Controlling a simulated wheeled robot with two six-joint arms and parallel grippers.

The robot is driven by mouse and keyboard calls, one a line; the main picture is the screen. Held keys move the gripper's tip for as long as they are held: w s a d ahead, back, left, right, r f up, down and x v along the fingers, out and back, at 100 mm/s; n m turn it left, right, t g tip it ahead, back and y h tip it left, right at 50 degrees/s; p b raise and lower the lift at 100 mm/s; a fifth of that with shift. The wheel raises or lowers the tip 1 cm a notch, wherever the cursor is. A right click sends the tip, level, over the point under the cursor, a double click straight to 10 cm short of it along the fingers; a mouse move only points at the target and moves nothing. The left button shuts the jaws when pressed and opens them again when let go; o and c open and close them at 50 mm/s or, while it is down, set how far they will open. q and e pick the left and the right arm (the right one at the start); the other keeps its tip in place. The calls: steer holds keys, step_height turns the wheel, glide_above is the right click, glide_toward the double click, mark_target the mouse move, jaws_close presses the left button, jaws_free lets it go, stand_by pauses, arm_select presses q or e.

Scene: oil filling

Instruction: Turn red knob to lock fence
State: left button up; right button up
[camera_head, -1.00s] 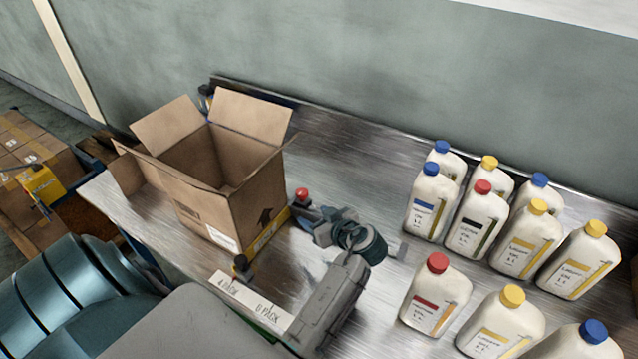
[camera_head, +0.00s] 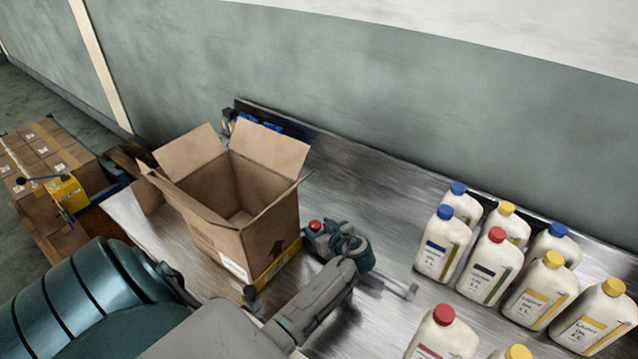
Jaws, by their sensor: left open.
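The red knob (camera_head: 315,225) is at the right end of the yellow fence (camera_head: 280,262), beside the open cardboard box (camera_head: 270,222). The fence runs along the foot of the box's front right side. My left gripper (camera_head: 312,234) is at the knob, with its open fingers close to it. I cannot tell whether the fingers touch the knob. My wrist and forearm cover the metal table just right of the fence. My right gripper is not in view.
Several white oil bottles (camera_head: 491,263) with blue, yellow and red caps stand on the right of the metal table (camera_head: 372,185). A wall runs behind it. A pallet of stacked cartons (camera_head: 45,165) is at the far left. The table between box and bottles is clear behind my arm.

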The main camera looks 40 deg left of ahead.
arm_select(q)
steer(key=shift+a+f, duration=0.1)
steer(key=shift+a, duration=0.1)
steer(key=c, duration=0.9)
steer(key=shift+c, duration=0.2)
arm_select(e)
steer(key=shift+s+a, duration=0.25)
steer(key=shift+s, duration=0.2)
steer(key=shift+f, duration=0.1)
arm_select(q)
steer(key=shift+s+a+m+t+h+b, duration=0.15)
steer(key=shift+m+t+b, duration=0.1)
steer(key=shift+m+t, duration=0.25)
steer(key=shift+s+d+m+t+h+b, duration=0.1)
steer(key=shift+m+t+h+b, duration=0.1)
steer(key=shift+m+t, duration=0.25)
steer(key=shift+s+a+m+t+h, duration=0.15)
steer(key=shift+m+t+h, duration=0.6)
steer(key=shift+m+t, duration=0.45)
steer(key=shift+s+a+m+t+h+b, duration=0.15)
steer(key=shift+m+t+h+b, duration=0.15)
steer(key=shift+m+t+h, duration=1.15)
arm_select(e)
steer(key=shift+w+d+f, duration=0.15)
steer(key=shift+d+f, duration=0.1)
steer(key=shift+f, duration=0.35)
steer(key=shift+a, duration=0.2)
